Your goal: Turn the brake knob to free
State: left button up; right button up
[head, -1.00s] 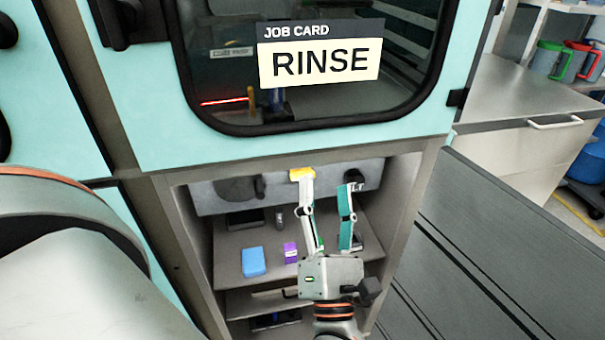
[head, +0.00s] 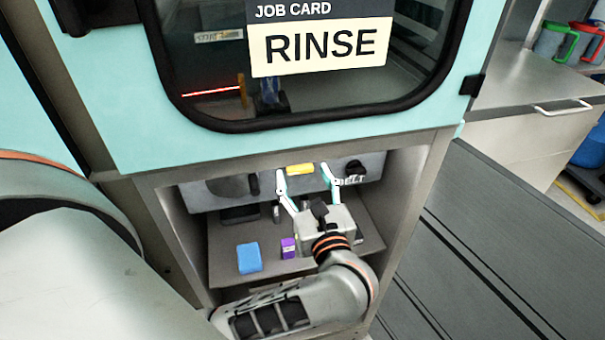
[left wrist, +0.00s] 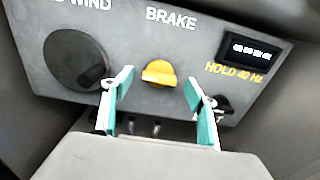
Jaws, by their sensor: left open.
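The yellow brake knob (left wrist: 158,73) sits on a grey panel (left wrist: 130,38) under the word BRAKE in the left wrist view. It also shows in the head view (head: 300,169), at the back of the open compartment. My left gripper (left wrist: 160,92) is open, with one finger on each side of the knob's line and the knob between them in the picture. In the head view the left gripper (head: 305,176) reaches into the compartment toward the panel. I cannot tell whether the fingertips touch the panel. My right gripper is not in view.
A large round dark knob (left wrist: 75,60) is left of the brake knob. A small display (left wrist: 248,50) and a black knob (left wrist: 222,104) are to its right. A blue block (head: 249,258) and a purple box (head: 288,248) stand on the compartment shelf (head: 228,238).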

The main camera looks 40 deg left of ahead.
pick_arm(q)
jog(key=shift+w+a, duration=0.4)
jog(key=shift+a, duration=0.1)
